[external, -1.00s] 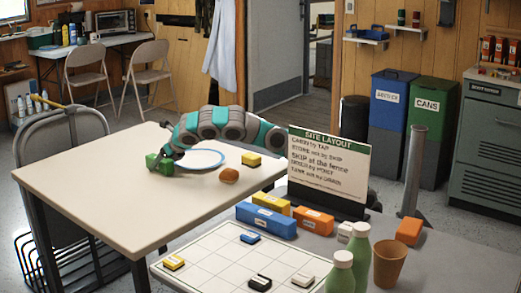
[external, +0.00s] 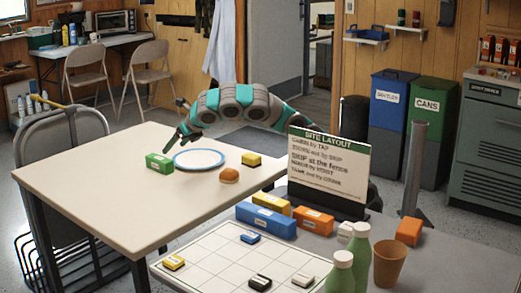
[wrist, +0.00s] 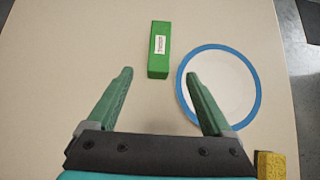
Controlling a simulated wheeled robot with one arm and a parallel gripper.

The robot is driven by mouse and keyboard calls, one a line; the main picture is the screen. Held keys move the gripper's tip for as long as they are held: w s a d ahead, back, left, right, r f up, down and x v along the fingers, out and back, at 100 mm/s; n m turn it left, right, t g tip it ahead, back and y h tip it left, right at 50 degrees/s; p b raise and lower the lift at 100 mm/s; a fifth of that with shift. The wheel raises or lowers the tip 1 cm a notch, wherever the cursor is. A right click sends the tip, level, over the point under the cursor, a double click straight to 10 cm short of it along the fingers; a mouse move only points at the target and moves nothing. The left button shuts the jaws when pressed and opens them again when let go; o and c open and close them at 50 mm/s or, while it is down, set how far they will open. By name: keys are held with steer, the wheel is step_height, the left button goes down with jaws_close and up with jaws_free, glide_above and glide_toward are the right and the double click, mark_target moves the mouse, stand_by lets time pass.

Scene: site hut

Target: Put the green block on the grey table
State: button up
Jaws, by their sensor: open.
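The green block (external: 159,163) lies on the cream-topped table (external: 90,180), just left of a blue-rimmed white plate (external: 199,159). My gripper (external: 178,125) is open and empty, raised above the table beyond the block and plate. In the wrist view the green block (wrist: 159,50), with a white label, shows ahead between my open fingers (wrist: 158,75), apart from them. The plate (wrist: 219,85) is partly covered by the right finger. The grey table (external: 440,262) is in the foreground, carrying a white grid board.
The grey table holds a site layout sign (external: 328,165), blue (external: 266,221) and orange (external: 408,231) blocks, green bottles (external: 357,250) and a brown cup (external: 389,263). The cream table's left side is clear.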

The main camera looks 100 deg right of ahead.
mark_target(163, 159)
stand_by(0.3)
steer(key=w+d+f+t+h, duration=0.1)
steer(key=f, duration=0.1)
steer(key=w+d+f+t+h+b, duration=0.1)
steer(key=f, duration=0.1)
steer(key=w+d+f+t+h, duration=0.1)
steer(key=w+f, duration=0.1)
steer(key=shift+d+f, duration=0.2)
steer(key=shift+d, duration=0.2)
steer(key=shift+b+x, duration=0.35)
steer(key=shift+x, duration=2.1)
steer(key=shift+c, duration=0.2)
jaws_close()
